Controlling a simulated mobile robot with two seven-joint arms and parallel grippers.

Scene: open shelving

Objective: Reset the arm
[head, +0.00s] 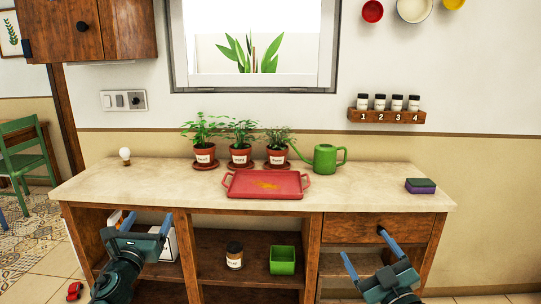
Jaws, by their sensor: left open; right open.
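My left gripper (146,224) is at the lower left of the head view, in front of the left part of the open shelving (312,240). Its blue fingers are apart and nothing shows between them. My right gripper (368,247) is at the lower right, in front of the drawer (350,229) and the space under it. Its blue fingers are spread wide and empty. Both grippers appear below the level of the countertop (375,185). Whether either one touches the shelving cannot be told.
A red tray (266,194) with an orange-brown stain, several potted plants (240,156), a green watering can (325,158) and a sponge (420,186) are on the countertop. A jar (234,257) and a green pot (283,261) stand on the middle shelf. A red toy (74,291) lies on the floor at left.

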